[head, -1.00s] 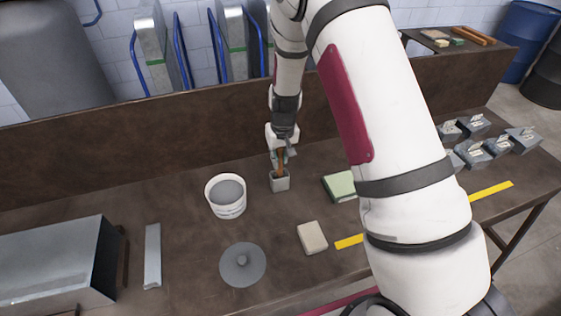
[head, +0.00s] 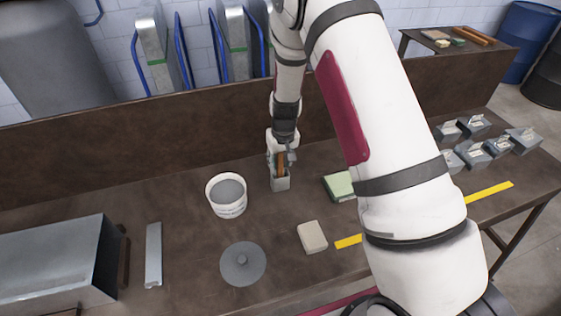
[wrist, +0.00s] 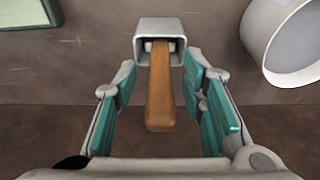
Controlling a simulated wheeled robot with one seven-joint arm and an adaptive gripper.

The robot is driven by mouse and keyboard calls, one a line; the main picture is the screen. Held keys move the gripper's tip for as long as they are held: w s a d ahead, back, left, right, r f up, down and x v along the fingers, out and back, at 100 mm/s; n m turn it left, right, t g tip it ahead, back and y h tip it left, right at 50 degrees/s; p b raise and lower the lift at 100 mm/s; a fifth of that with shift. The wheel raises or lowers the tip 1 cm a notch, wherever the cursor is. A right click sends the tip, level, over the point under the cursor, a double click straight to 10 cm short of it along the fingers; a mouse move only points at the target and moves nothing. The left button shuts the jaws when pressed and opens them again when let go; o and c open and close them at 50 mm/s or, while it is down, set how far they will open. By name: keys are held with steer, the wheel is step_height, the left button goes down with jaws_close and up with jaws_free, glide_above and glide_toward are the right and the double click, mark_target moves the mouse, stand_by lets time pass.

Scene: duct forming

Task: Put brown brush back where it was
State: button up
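The brown brush (wrist: 160,95) stands in a small grey square holder (head: 280,184) on the bench. Its brown handle sticks up out of the holder, and its lower end is hidden inside. In the wrist view the holder's mouth (wrist: 160,28) is around the handle's far end. My gripper (wrist: 161,76) is open, with one teal-padded finger on each side of the handle. Gaps show between the pads and the handle. In the head view my gripper (head: 281,161) is right above the holder and partly covers the handle.
A green block (head: 338,186) lies to the right. A beige block (head: 312,237) and a grey disc (head: 242,265) lie nearer. A low back wall (head: 160,132) runs behind.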

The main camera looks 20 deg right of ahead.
steer(key=s+r+t+b, duration=0.1)
steer(key=s+r, duration=0.3)
steer(key=r, duration=0.8)
steer(key=s+r+b, duration=0.1)
steer(key=s+r, duration=0.3)
steer(key=r, duration=0.7)
steer(key=s+r+t, duration=0.1)
steer(key=s+r, duration=0.5)
steer(key=s, duration=0.5)
steer(key=s+r+t, duration=0.1)
steer(key=s+r, duration=0.5)
steer(key=s, duration=0.5)
steer(key=shift+t, duration=0.4)
